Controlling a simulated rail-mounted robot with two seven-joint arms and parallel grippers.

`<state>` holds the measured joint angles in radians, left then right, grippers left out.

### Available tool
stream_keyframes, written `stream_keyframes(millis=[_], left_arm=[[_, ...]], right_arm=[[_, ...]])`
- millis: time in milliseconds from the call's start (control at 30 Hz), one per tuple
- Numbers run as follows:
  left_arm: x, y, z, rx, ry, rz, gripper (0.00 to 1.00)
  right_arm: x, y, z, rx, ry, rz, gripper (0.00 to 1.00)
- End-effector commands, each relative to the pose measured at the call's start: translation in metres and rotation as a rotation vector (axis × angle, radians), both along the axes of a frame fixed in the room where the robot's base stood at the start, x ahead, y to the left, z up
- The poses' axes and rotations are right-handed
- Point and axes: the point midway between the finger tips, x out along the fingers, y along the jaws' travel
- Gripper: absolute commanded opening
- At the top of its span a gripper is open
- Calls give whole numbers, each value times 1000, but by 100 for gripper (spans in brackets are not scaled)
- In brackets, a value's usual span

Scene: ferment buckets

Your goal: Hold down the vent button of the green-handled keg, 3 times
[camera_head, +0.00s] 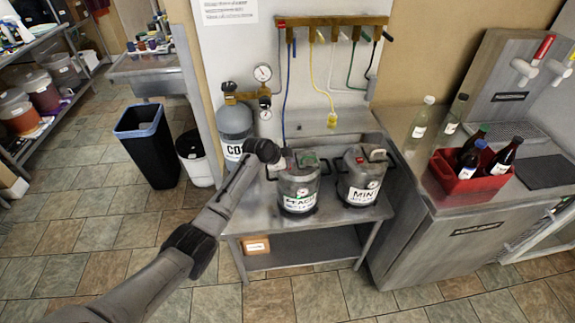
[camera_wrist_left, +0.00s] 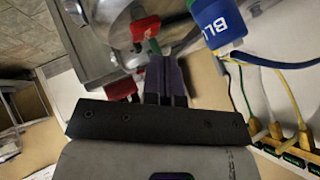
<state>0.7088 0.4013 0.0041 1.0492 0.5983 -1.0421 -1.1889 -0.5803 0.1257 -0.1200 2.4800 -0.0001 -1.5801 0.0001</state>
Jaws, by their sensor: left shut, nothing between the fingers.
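The green-handled keg (camera_head: 299,185), a grey keg with a white PEACH label, stands upright on the left of a steel table. Its green handle (camera_head: 308,159) is on the lid. My left gripper (camera_head: 282,163) is over the left side of that lid. In the left wrist view its shut, empty fingers (camera_wrist_left: 165,72) point at the keg top (camera_wrist_left: 100,25), with a small green part (camera_wrist_left: 155,47) and a red part (camera_wrist_left: 146,27) just beyond the tips. I cannot tell whether the tips touch anything, or which part is the vent button. My right gripper is out of view.
A grey gas cylinder (camera_head: 235,124) with gauges is behind left. Hoses hang from a wall rail (camera_head: 332,20); a blue-capped coupler (camera_wrist_left: 213,22) is close to my fingers. A red bottle crate (camera_head: 465,180) sits on the right counter.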

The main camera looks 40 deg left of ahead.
Motion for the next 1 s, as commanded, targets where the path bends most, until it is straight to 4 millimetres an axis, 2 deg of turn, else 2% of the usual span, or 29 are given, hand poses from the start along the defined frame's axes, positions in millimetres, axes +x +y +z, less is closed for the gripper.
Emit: stream_keyframes(millis=[367, 800, 1000], left_arm=[[0, 0, 5, 0, -2, -1, 0], [0, 0, 44, 1, -2, -1, 0], [0, 0, 51, -1, -1, -1, 0]], right_arm=[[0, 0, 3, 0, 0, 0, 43], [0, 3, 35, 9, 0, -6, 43], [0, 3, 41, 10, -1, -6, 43]])
